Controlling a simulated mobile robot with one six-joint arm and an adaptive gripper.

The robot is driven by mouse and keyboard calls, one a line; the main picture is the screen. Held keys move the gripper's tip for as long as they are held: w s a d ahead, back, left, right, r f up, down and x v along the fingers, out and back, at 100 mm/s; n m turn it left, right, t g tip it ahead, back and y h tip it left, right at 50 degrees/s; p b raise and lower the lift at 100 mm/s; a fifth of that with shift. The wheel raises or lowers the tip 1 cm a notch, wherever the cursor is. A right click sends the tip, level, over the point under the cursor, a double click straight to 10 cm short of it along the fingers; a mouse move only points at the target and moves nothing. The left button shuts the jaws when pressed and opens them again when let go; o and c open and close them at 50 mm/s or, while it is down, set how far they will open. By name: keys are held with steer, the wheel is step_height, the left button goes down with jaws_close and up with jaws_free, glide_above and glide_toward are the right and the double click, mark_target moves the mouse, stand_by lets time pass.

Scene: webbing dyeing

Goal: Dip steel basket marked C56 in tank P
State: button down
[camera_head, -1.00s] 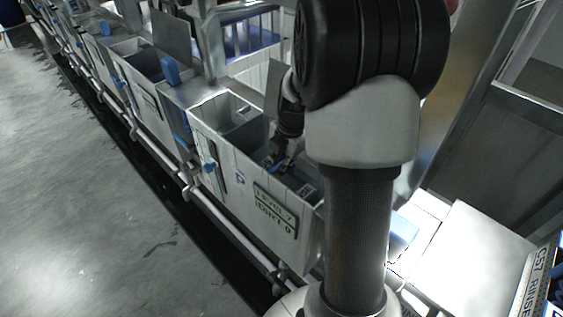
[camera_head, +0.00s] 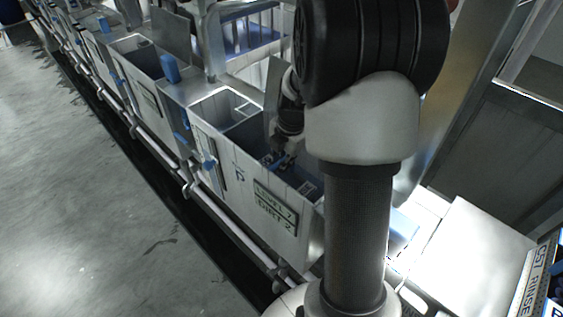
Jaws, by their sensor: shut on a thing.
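Tank P (camera_head: 243,200) is an open grey tank in the middle of the camera_head view, with a "P" on its front wall. Its display plate (camera_head: 275,209) seems to read "LEVEL 7" and "DIRT 2". My gripper (camera_head: 281,162) is at the tank's opening, pointing down and shut on the steel basket (camera_head: 304,189). Only small parts of the basket show at the tank's mouth, with a small pale tag. The C56 mark cannot be read. The rest of the basket is hidden by the tank wall and my arm.
More open tanks (camera_head: 148,92) with blue handles run in a row to the upper left. A pipe runs along their front above bare floor (camera_head: 90,220).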

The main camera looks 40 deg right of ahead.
stand_by(0.4)
step_height(320, 180, up, 24)
steer(key=p, duration=1.6)
steer(key=shift+f, duration=0.15)
